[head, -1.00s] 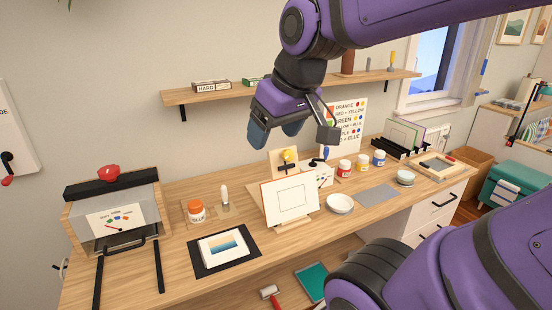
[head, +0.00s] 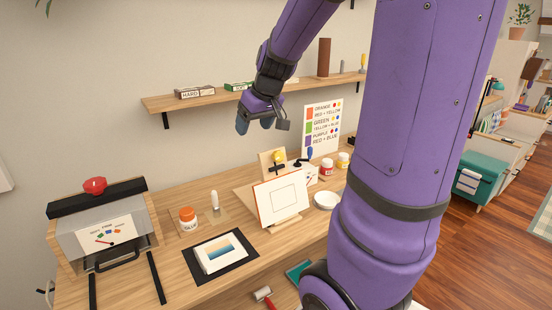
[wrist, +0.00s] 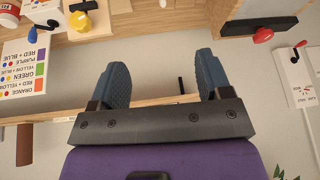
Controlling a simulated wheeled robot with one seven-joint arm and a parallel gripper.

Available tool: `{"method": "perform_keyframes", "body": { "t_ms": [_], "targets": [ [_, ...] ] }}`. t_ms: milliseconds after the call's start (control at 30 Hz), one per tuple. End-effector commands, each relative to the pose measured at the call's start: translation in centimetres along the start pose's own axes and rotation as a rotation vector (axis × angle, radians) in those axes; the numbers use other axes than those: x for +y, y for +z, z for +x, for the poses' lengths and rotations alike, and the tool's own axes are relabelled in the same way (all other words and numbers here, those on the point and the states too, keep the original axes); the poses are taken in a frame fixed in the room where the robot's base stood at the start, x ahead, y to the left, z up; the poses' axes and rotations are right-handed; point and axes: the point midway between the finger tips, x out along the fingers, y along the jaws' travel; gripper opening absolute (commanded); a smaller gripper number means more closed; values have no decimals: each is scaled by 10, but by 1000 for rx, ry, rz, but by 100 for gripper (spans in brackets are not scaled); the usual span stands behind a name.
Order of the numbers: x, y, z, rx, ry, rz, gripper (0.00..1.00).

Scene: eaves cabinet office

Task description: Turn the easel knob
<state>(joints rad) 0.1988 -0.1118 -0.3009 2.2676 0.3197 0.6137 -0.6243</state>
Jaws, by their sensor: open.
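The easel (head: 280,197) stands on the desk and holds a framed white sheet. Behind it is a wooden board with a yellow knob (head: 279,156), which seems to be the easel knob. The yellow knob also shows at the upper left of the wrist view (wrist: 79,21). My gripper (head: 256,122) is open and empty, above and behind the easel near the wall shelf. In the wrist view its two blue-grey fingers (wrist: 163,62) are spread apart with only wall between them. The gripper is clear of the knob.
The wall shelf (head: 205,99) with boxes is close to my gripper. A colour chart (head: 321,130) stands right of the easel.

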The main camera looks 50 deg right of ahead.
Motion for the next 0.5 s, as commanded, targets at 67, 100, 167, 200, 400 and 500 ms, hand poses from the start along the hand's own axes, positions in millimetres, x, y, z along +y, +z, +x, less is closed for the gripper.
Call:
{"method": "perform_keyframes", "body": {
  "t_ms": [67,100,167,200,400,500],
  "targets": [
    [31,-6,21,-11,31,17,72],
    [46,-9,29,-14,47,23,72],
    [69,-11,42,-20,73,28,72],
    [83,-11,50,-24,91,30,72],
    [137,-8,78,-45,162,35,72],
    [150,-7,84,-50,180,32,72]
  ]
}}
